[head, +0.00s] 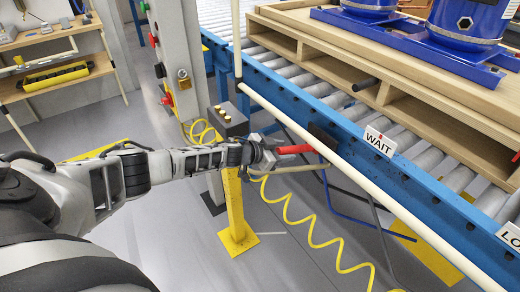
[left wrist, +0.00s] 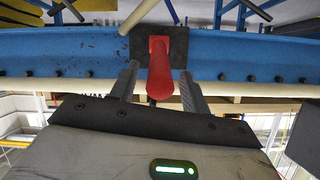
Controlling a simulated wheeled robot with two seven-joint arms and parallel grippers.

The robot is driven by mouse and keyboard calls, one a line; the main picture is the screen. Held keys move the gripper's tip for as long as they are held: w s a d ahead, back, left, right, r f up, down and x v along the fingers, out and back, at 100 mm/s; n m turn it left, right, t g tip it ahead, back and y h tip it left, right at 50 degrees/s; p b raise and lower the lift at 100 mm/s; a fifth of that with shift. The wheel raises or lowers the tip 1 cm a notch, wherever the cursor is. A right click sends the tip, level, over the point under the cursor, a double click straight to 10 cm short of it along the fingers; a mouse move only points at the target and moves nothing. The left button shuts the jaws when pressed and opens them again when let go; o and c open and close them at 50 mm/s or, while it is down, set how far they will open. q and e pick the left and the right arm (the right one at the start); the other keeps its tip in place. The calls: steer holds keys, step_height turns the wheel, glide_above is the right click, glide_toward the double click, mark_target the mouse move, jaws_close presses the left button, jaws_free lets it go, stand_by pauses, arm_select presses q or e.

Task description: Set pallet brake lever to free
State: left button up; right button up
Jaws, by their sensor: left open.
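The brake lever, a red handle (head: 296,149), comes out from a dark plate (head: 322,137) on the conveyor's blue side rail, below the WAIT sign (head: 379,141). In the head view it lies nearly level, pointing left. My left gripper (head: 280,153) is at its free end. In the left wrist view, the open fingers (left wrist: 160,75) stand on either side of the red lever (left wrist: 160,82), with small gaps showing. My right gripper is in neither view.
A cream rail (head: 350,186) runs along the conveyor front, close above the lever. A yellow post with a button box (head: 229,121) stands beside my left forearm. A yellow coiled hose (head: 316,235) hangs below. A wooden pallet (head: 400,92) with blue compressors sits on the rollers.

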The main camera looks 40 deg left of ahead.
arm_select(q)
steer(key=p+v, duration=0.1)
steer(key=v, duration=1.3)
steer(key=shift+s+r, duration=0.15)
steer(key=shift+r, duration=0.05)
steer(key=shift+a, duration=0.1)
